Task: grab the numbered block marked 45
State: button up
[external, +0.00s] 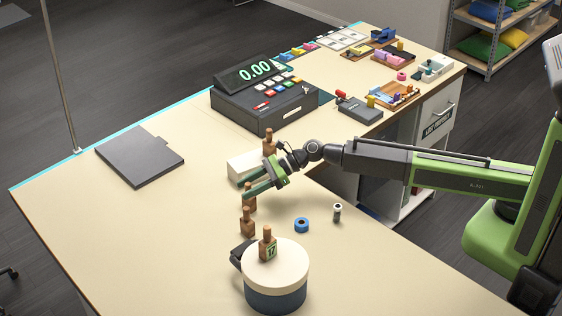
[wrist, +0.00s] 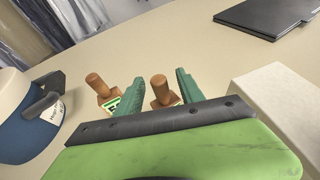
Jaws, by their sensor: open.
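Several brown wooden numbered blocks with knob tops stand on the counter. I cannot read the number 45 on any of them. My gripper (external: 251,184) is open, with a block (external: 249,201) at its fingertips. In the wrist view a block (wrist: 159,91) shows between the two green fingers of my gripper (wrist: 160,78), its lower part hidden by the gripper body. A second block (external: 247,223) stands just in front; it shows left of the fingers in the wrist view (wrist: 98,86), its label partly hidden. A block marked 17 (external: 267,245) stands on a round tub.
The round tub (external: 276,294) with a cream lid stands at the front. A white box (external: 241,165) is beside my gripper, with another block (external: 269,137) behind it. A blue tape roll (external: 302,225) and small cylinder (external: 337,212) lie right. A cash register (external: 262,105) stands behind.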

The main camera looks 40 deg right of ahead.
grip_shut()
dwell(0.4)
notch_tip(320, 180, up, 5)
jog(key=p, duration=0.5)
jog(key=shift+r, duration=0.15)
jog(key=w+d+r+p, duration=0.1)
jog(key=d+r+p, duration=0.4)
jog(key=d, duration=0.6)
jog(key=shift+d+r+p, duration=0.3)
jog(key=shift+r+p, duration=0.05)
jog(key=shift+p, duration=0.15)
